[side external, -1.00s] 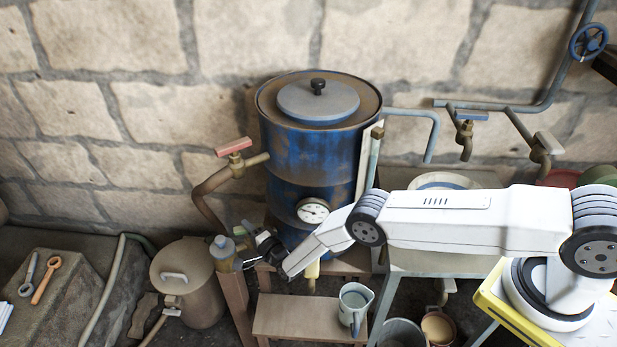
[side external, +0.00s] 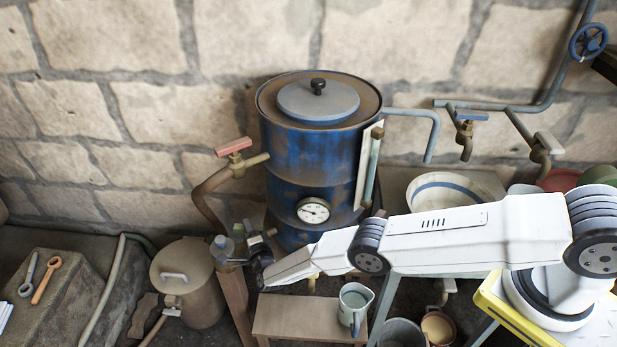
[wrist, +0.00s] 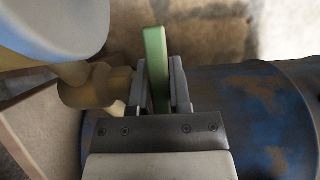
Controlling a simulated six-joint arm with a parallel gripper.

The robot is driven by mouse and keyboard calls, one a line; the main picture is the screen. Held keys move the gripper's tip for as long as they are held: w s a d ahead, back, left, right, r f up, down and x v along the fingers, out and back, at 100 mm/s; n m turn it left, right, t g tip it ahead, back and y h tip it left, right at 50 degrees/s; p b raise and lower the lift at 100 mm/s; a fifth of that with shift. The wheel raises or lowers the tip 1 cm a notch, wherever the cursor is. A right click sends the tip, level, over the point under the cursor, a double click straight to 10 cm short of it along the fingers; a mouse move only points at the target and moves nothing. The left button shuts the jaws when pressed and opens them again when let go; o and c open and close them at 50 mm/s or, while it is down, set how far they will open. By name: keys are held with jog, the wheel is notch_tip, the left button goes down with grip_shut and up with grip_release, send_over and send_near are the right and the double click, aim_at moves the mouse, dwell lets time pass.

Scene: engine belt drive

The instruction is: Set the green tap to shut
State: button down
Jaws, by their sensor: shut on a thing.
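The green tap's handle (wrist: 156,62) stands between the two fingers of my gripper (wrist: 160,85) in the wrist view. My gripper is shut on it. The handle's upper end sticks out past the fingertips, and its lower part is hidden behind the gripper. The brass-coloured tap body (wrist: 95,86) shows just left of the fingers. In the side view my gripper (side external: 254,243) is at the lower left of the blue drum (side external: 310,145), low over the stand. The green handle is too small and covered there to make out clearly.
A blue-grey rounded part (side external: 222,245) is close to the left of my gripper. A red-handled tap (side external: 234,148) is above it on a bent pipe. A dial gauge (side external: 313,210) is on the drum. A metal jug (side external: 355,305) stands on the low bench (side external: 290,318).

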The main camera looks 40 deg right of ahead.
jog(key=shift+r, duration=0.1)
jog(key=c, duration=0.6)
grip_release()
jog(key=shift+o, duration=0.2)
jog(key=shift+s+a, duration=0.1)
jog(key=shift+s, duration=0.15)
jog(key=shift+s+a, duration=0.1)
jog(key=shift+s, duration=0.15)
jog(key=v, duration=0.6)
jog(key=shift+s, duration=0.3)
